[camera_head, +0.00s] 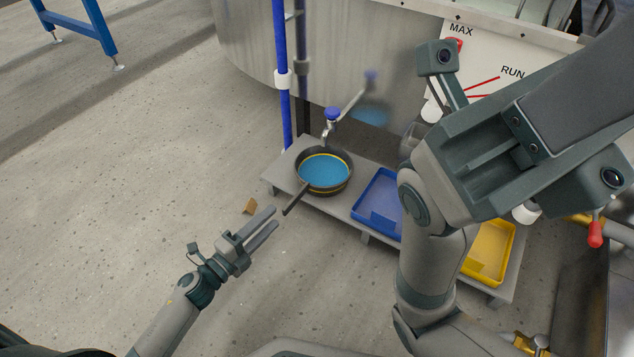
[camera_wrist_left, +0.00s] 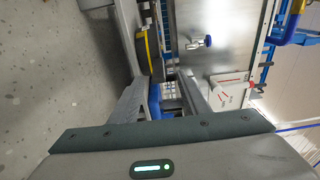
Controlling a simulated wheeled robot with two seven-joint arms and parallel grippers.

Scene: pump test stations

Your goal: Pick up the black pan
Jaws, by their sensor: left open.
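The black pan (camera_head: 347,184) sits on a low grey shelf under a tap, with blue inside and a yellow line around its inner wall. Its dark handle (camera_head: 296,199) points down-left towards my left gripper (camera_head: 272,220).
The grey shelf (camera_head: 282,178) also holds a blue tray (camera_head: 377,203) and a yellow tray (camera_head: 492,250). The blue-handled tap (camera_head: 331,120) stands over the pan. A blue post (camera_head: 281,70) rises behind.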

